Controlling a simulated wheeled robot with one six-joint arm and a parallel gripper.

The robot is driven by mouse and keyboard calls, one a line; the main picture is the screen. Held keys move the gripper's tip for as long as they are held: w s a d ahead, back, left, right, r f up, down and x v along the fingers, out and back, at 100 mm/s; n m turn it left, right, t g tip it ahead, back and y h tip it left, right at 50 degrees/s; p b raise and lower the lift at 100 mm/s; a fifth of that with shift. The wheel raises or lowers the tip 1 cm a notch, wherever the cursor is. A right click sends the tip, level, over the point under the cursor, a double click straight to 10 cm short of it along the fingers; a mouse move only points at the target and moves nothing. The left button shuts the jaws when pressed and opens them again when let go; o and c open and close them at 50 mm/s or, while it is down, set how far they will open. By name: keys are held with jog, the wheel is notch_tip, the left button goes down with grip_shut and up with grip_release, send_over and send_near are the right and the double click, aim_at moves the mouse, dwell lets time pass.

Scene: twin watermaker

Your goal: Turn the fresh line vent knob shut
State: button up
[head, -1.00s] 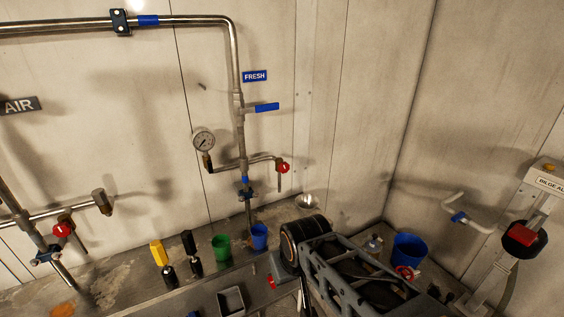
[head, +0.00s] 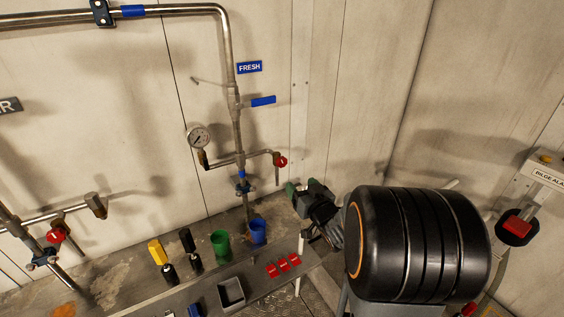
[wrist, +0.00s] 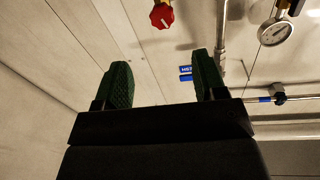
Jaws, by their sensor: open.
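The fresh line vent knob (head: 280,161) is small and red. It sits at the right end of a short side branch off the vertical fresh pipe (head: 237,133), below the blue FRESH sign (head: 249,67). In the wrist view a red knob (wrist: 162,15) shows at the top edge, partly cut off, between the fingers sideways but beyond their tips. My gripper (head: 302,187) is to the lower right of the knob in the head view, apart from it. Its green fingers are spread and empty in the wrist view (wrist: 164,80).
A gauge (head: 199,137) stands left of the fresh pipe, and a blue-handled valve (head: 263,101) above the knob. Green (head: 220,243) and blue (head: 258,231) cups stand on the bench below. Another red knob (head: 56,235) is at left.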

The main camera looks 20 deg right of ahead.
aim_at(283, 163)
jog(key=w+p, duration=0.1)
jog(key=w, duration=0.5)
jog(key=w+p, duration=0.1)
jog(key=w, duration=0.6)
jog(key=shift+w+a+r+p, duration=0.1)
jog(key=shift+w+a+p, duration=0.1)
jog(key=shift+w+p, duration=0.15)
